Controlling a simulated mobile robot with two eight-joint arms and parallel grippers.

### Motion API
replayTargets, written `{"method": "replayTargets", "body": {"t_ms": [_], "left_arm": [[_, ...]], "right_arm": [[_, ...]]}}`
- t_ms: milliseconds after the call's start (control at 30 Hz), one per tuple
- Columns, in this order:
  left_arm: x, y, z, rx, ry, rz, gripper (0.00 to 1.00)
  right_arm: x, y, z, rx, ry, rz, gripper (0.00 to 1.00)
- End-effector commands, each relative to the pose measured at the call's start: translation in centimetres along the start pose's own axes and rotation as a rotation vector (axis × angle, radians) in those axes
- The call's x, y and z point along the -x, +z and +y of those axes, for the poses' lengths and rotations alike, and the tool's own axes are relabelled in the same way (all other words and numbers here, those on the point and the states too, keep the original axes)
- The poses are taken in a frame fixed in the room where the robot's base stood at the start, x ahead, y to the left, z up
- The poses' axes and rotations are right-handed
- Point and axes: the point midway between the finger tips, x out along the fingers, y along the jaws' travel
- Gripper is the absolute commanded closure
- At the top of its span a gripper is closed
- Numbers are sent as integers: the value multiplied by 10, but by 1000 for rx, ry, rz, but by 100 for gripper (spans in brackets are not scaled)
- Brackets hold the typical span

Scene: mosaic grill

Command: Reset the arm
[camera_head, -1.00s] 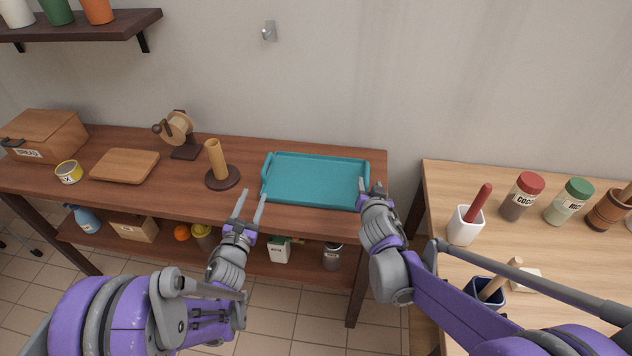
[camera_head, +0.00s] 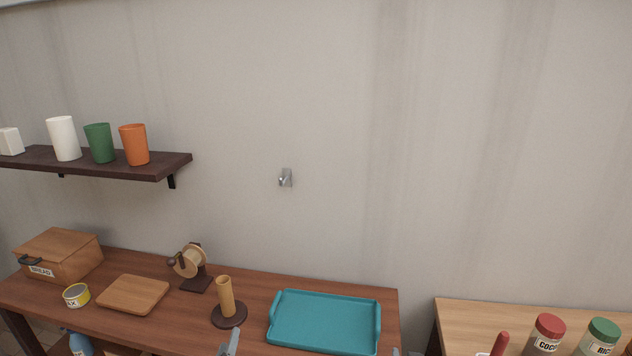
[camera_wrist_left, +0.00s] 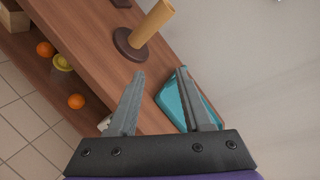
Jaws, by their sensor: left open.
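My left gripper (camera_head: 229,342) shows only its fingertips at the bottom edge of the head view, in front of the paper-towel-style holder. In the left wrist view its two fingers (camera_wrist_left: 160,75) are spread apart with nothing between them. The teal tray (camera_head: 325,322) lies empty on the dark wooden table, and part of it shows behind the fingers in the left wrist view (camera_wrist_left: 172,98). Of my right gripper (camera_head: 396,352) only a small tip shows at the bottom edge, right of the tray; its jaws are hidden.
The brown table (camera_head: 80,315) holds a bread box (camera_head: 62,258), a cutting board (camera_head: 134,294), a tin (camera_head: 76,296) and an upright wooden post (camera_head: 226,298). A wall shelf (camera_head: 110,167) with cups is at left. A lighter table (camera_head: 480,318) with jars stands at right.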

Motion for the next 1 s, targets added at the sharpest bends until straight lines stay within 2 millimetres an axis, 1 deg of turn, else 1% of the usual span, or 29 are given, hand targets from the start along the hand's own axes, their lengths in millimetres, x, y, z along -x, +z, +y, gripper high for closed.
{"method": "replayTargets", "body": {"t_ms": [33,67,100,167,200,267,300,367,400,500,533,600,700,767,1000], "left_arm": [[21,10,-2,185,66,11,51],[32,13,0,301,108,14,51],[48,15,4,457,166,16,51],[72,16,9,688,256,9,51],[89,15,13,839,317,-2,51],[116,11,18,1063,411,-26,51],[134,7,22,1208,476,-49,51],[161,0,28,1410,572,-92,51],[178,-5,30,1533,632,-125,51],[214,-18,36,1779,765,-211,51],[223,-22,38,1838,798,-236,51],[239,-28,40,1941,860,-287,51],[252,-35,42,2025,912,-334,51],[255,-36,43,2044,924,-346,51],[255,-36,43,2044,924,-346,51]], "right_arm": [[22,2,8,14,11,-41,51],[32,7,12,25,15,-67,51],[46,14,17,41,19,-103,51],[67,24,24,63,19,-157,51],[80,32,27,79,16,-194,51],[100,44,32,104,6,-250,51],[114,53,34,119,-4,-286,51],[132,65,36,145,-24,-336,51],[143,73,37,161,-39,-367,51],[166,90,37,194,-78,-430,51],[172,95,37,203,-88,-446,51],[181,103,36,219,-109,-473,51],[188,110,35,231,-128,-494,51],[190,112,35,235,-132,-499,51],[190,112,35,235,-132,-499,51]]}}
